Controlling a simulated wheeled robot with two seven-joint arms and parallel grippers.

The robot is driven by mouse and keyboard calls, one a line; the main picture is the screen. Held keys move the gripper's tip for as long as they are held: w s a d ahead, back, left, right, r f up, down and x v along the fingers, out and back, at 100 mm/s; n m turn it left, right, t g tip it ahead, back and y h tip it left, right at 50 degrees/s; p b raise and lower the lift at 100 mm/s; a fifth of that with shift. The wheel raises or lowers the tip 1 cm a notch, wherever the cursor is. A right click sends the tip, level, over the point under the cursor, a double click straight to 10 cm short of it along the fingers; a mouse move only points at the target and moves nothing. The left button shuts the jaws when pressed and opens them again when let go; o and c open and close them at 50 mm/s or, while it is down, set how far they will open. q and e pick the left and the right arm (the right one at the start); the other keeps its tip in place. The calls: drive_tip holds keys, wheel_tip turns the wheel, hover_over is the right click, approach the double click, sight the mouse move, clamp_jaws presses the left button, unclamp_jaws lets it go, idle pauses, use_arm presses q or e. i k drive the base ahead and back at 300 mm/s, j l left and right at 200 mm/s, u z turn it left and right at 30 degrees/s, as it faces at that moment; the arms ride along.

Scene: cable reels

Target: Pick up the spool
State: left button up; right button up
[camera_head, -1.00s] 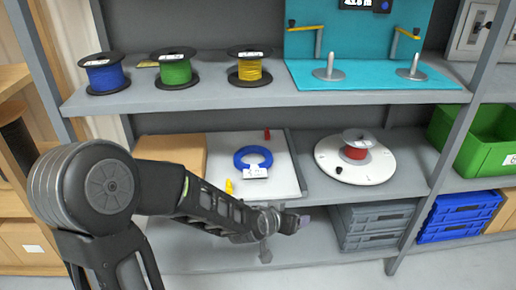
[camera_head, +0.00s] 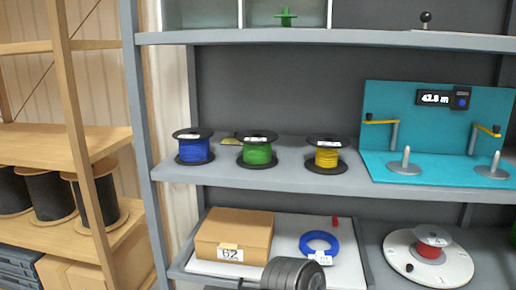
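Several spools are in the head view. A blue spool (camera_head: 194,149), a green spool (camera_head: 257,152) and a yellow spool (camera_head: 327,157), each with black flanges, stand upright on the grey middle shelf (camera_head: 230,176). A red spool with a pale top flange (camera_head: 431,243) sits on a white round turntable (camera_head: 400,262) on the shelf below. Part of my own dark arm shows at the bottom edge, in front of the lower shelf. Neither gripper is in the picture.
A teal measuring station (camera_head: 430,120) with upright spindles stands right of the yellow spool. A cardboard box (camera_head: 234,236) and a blue cable coil (camera_head: 319,243) lie on a white tray below. Large black reels (camera_head: 49,193) stand on the wooden rack at left.

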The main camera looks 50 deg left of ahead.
sight(257, 155)
drive_tip(key=i+u, duration=0.1)
drive_tip(key=u, duration=0.35)
drive_tip(key=i+u, duration=0.1)
drive_tip(key=u, duration=0.3)
drive_tip(key=i+u, duration=0.1)
drive_tip(key=u, duration=0.35)
drive_tip(key=i+u, duration=0.1)
drive_tip(key=u, duration=0.35)
drive_tip(key=k+l+z, duration=0.15)
drive_tip(key=i+j, duration=0.05)
